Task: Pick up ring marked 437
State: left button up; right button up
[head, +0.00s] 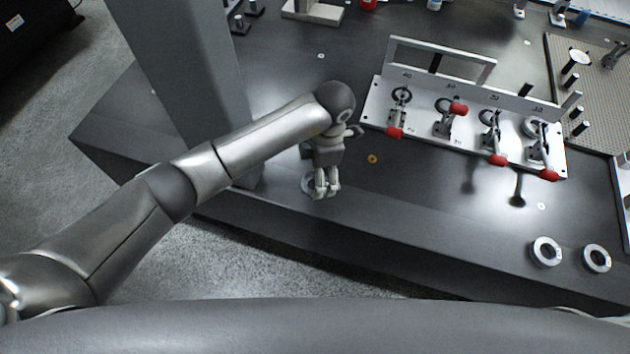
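My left gripper (326,190) points down over the front part of the dark table, its fingers close together. A pale metal ring (308,184) shows partly behind and beside the fingers. I cannot tell whether the fingers touch it or straddle its wall. Two more pale metal rings lie flat near the front right of the table, a left one (538,254) and a right one (588,262). They carry small dark marks that are too small to read, so I cannot tell which ring is 437. My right gripper is not in view.
A white fixture (376,112) with several red-tipped toggle clamps stands at the back right. A perforated plate (600,95) with posts lies beyond it. A small orange washer (372,159) lies right of the gripper.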

aim_at(314, 186)
pick_arm(q)
jog(key=shift+s+a+f, duration=0.1)
jog(key=shift+a+f, duration=0.1)
jog(key=shift+f, duration=1.45)
jog(key=c, duration=1.4)
jog(key=shift+r, duration=0.1)
